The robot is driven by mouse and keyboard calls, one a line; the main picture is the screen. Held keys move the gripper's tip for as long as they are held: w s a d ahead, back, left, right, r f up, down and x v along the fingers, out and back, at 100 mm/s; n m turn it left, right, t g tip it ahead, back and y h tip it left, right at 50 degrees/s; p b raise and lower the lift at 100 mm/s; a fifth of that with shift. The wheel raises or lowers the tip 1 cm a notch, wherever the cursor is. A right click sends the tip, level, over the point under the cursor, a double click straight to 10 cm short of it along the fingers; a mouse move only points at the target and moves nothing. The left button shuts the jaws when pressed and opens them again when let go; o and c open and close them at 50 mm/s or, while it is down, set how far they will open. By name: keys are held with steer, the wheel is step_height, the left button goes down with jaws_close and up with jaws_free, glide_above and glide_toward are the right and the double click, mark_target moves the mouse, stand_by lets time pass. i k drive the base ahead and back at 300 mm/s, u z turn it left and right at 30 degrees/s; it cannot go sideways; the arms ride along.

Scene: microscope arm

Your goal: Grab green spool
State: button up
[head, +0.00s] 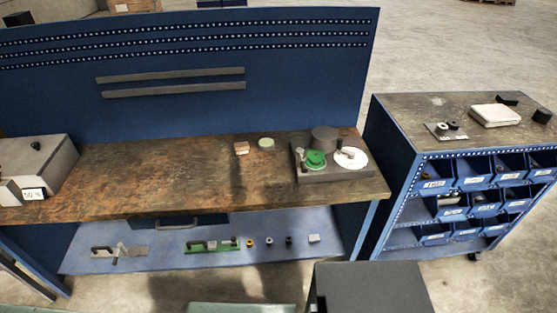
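A green spool (316,157) sits on a dark grey block-shaped fixture (335,174) at the right end of the wooden workbench. A white disc (351,158) lies beside it to the right on the same fixture. A dark round part (324,138) stands just behind the spool. A small upright post (301,157) is at the spool's left. My gripper is not in view, and nothing is seen touching the spool.
A pale green disc (266,142) and a small tan block (241,148) lie left of the fixture on the workbench (150,172). A grey box (45,165) stands at the far left. A lower shelf (175,262) holds small parts. A blue bin cart (400,160) stands right.

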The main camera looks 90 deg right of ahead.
mark_target(316, 158)
steer(key=i, duration=0.45)
steer(key=z, duration=2.65)
steer(key=i, duration=0.5)
steer(key=z, duration=0.05)
